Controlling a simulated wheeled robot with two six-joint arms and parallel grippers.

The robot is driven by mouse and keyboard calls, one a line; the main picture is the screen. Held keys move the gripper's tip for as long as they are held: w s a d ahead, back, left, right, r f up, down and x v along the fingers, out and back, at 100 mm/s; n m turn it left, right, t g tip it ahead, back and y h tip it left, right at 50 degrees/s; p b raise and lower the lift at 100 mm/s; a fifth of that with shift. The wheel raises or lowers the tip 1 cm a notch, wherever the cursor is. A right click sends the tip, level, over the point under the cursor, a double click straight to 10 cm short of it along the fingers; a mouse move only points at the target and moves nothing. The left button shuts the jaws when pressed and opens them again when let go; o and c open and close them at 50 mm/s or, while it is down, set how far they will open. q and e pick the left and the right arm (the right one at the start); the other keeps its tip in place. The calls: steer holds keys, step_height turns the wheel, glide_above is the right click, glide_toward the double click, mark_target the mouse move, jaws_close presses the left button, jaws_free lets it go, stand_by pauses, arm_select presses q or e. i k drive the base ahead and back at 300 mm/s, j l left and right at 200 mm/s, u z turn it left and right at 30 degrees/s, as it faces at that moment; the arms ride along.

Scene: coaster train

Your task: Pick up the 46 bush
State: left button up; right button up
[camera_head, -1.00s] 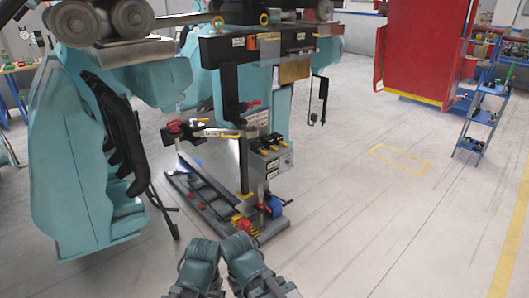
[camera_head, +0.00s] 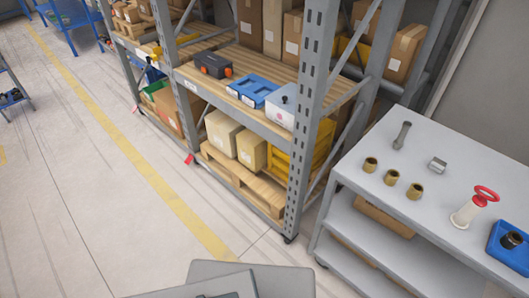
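Three small brass-coloured bushes stand on the grey table at the right: the left bush (camera_head: 371,164), the middle bush (camera_head: 392,177) and the right bush (camera_head: 415,191). They stand apart in a slanting row and look much alike. No size marking is readable, so I cannot tell which one is the 46 bush. Neither of my grippers is in view.
The grey table (camera_head: 452,160) also bears a metal rod-like part (camera_head: 402,135), a small metal block (camera_head: 437,165), a red-handled white tool (camera_head: 475,207) and a blue tray (camera_head: 510,247). A shelving rack (camera_head: 304,130) with boxes stands left of it.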

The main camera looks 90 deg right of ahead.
mark_target(370, 165)
steer(key=z, duration=0.55)
steer(key=i+z, duration=0.1)
steer(key=z, duration=1.5)
steer(key=i+j+z, duration=0.1)
steer(key=z, duration=1)
steer(key=j+z, duration=0.1)
steer(key=z, duration=1)
